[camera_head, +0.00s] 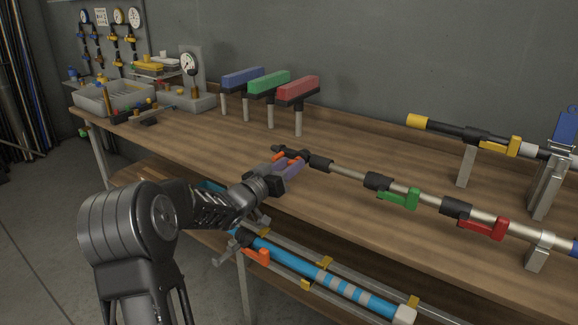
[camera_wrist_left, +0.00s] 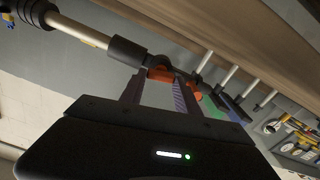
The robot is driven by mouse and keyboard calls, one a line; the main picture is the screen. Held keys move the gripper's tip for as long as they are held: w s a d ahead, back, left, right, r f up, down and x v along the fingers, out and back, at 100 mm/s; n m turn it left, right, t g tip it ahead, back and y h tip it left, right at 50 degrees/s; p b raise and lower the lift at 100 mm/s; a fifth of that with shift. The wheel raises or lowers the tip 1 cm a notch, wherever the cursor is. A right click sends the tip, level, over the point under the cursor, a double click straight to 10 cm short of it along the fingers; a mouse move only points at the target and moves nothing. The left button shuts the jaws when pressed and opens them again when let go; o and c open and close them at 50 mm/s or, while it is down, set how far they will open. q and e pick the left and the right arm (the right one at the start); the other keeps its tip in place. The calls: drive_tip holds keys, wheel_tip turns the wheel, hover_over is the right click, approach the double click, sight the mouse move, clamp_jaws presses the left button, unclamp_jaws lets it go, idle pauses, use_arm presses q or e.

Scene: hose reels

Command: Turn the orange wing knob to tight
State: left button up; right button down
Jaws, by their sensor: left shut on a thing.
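The orange wing knob (camera_head: 279,157) is at the left end of a slim metal pipe (camera_head: 348,173) with black couplings, raised along the front of the bench. My left gripper (camera_head: 294,162) reaches it from the front and is shut on it, hiding much of it. In the left wrist view the orange knob (camera_wrist_left: 161,73) shows between the fingertips of my left gripper (camera_wrist_left: 158,82), below a black coupling (camera_wrist_left: 128,50). I cannot read any tight mark on the knob. My right gripper is not in view.
A green lever (camera_head: 398,198) and a red lever (camera_head: 483,228) hang on the same pipe to the right. Blue, green and red blocks (camera_head: 298,90) stand on posts behind. A blue hose (camera_head: 305,270) lies on the lower shelf.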

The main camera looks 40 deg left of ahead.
use_arm(q)
clamp_jaws()
drive_tip(key=m+b, duration=0.4)
drive_tip(key=b, duration=0.1)
drive_tip(key=shift+d+f+m, duration=0.1)
drive_tip(key=shift+f+m, duration=0.1)
drive_tip(key=shift+m, duration=0.2)
drive_tip(key=m+b, duration=0.4)
drive_tip(key=m, duration=0.1)
drive_tip(key=shift+d, duration=0.15)
drive_tip(key=m+b, duration=0.4)
drive_tip(key=m, duration=0.1)
drive_tip(key=shift+f+m, duration=0.1)
drive_tip(key=shift+m, duration=0.3)
drive_tip(key=m+b, duration=0.2)
drive_tip(key=shift+m, duration=0.3)
drive_tip(key=shift+m+b, duration=0.7)
drive_tip(key=shift+m, duration=0.5)
